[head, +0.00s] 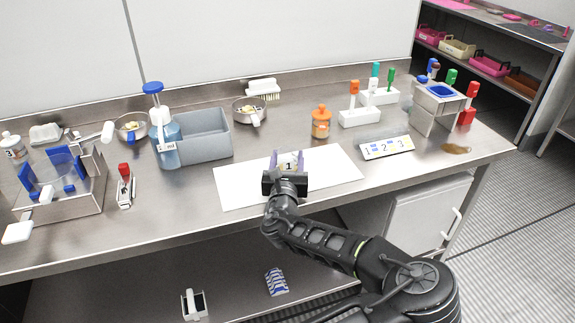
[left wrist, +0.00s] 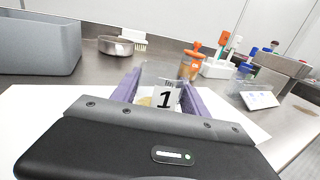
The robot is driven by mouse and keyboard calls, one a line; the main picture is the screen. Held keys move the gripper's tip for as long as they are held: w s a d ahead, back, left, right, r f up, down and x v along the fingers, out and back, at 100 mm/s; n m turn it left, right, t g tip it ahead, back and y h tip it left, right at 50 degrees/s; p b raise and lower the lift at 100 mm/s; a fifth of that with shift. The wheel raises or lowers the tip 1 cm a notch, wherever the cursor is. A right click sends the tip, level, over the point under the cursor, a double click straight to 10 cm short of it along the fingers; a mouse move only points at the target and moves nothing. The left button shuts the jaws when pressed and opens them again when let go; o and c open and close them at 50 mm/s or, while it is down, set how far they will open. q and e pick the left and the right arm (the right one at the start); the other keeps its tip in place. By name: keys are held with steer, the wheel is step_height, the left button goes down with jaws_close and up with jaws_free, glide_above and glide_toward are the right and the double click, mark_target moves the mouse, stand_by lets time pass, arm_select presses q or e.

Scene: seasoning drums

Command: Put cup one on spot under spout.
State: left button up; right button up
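Cup one, a small clear cup with a "1" label (left wrist: 164,98) and some yellowish content, is over the white mat; it also shows in the head view (head: 288,160). My left gripper (head: 288,166) has one purple finger on each side of the cup. The fingers look close to its walls, but whether they press on it is not clear. The cup's lower part is hidden behind the gripper body. No spout or spot under it can be made out clearly. My right gripper is not in view.
A white mat (head: 235,187) lies under the gripper. A board marked 1, 2, 3 (head: 386,148) lies to the right. A metal stand with a blue top (head: 437,106) is further right. A grey bin (head: 207,137) and blue-topped pump bottle (head: 164,138) stand left. An orange-lidded shaker (head: 321,122) stands behind.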

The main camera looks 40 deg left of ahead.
arm_select(q)
steer(key=c, duration=0.9)
step_height(320, 180, up, 10)
steer(key=shift+r+p, duration=0.1)
steer(key=shift+p, duration=0.4)
